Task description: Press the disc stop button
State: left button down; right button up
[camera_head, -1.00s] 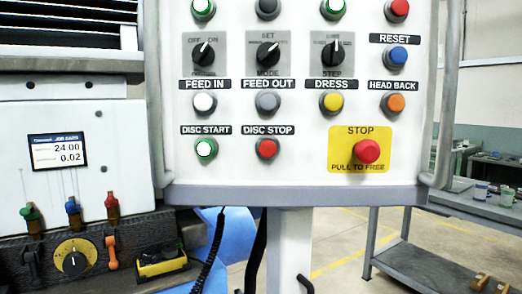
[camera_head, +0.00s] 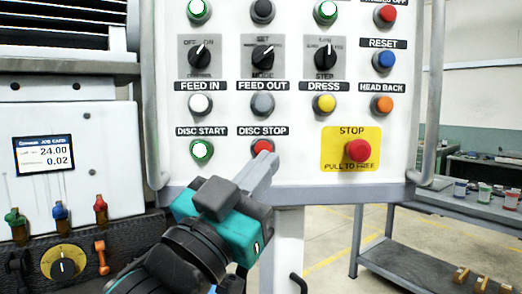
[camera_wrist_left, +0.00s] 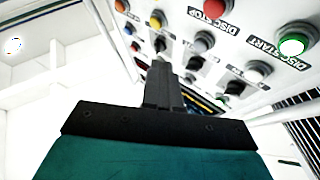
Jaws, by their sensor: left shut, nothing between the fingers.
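The red disc stop button (camera_head: 263,146) sits under its DISC STOP label (camera_head: 263,131) on the white control panel. My left gripper (camera_head: 266,158) is shut and empty, with its fingertips right at the lower edge of the button in the head view. I cannot tell whether they touch it. In the left wrist view the closed fingers (camera_wrist_left: 162,72) point up toward the panel, and the red disc stop button (camera_wrist_left: 213,8) shows near the top edge with its label beside it. My right gripper is not in view.
The green-lit disc start button (camera_head: 201,150) is to the left. The red emergency stop (camera_head: 358,151) on a yellow plate is to the right. Feed out (camera_head: 262,103) is above. A shelf table (camera_head: 420,268) stands at the right.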

pick_arm(q)
jog(key=w, duration=0.9)
jog(key=shift+a, duration=0.25)
dwell(2.0)
jog(key=shift+w, duration=0.35)
jog(key=shift+w+p, duration=0.3)
jog(key=shift+w, duration=0.25)
dwell(0.7)
jog(key=shift+s, duration=0.15)
jog(key=shift+s+f, duration=0.1)
jog(key=shift+s, duration=0.65)
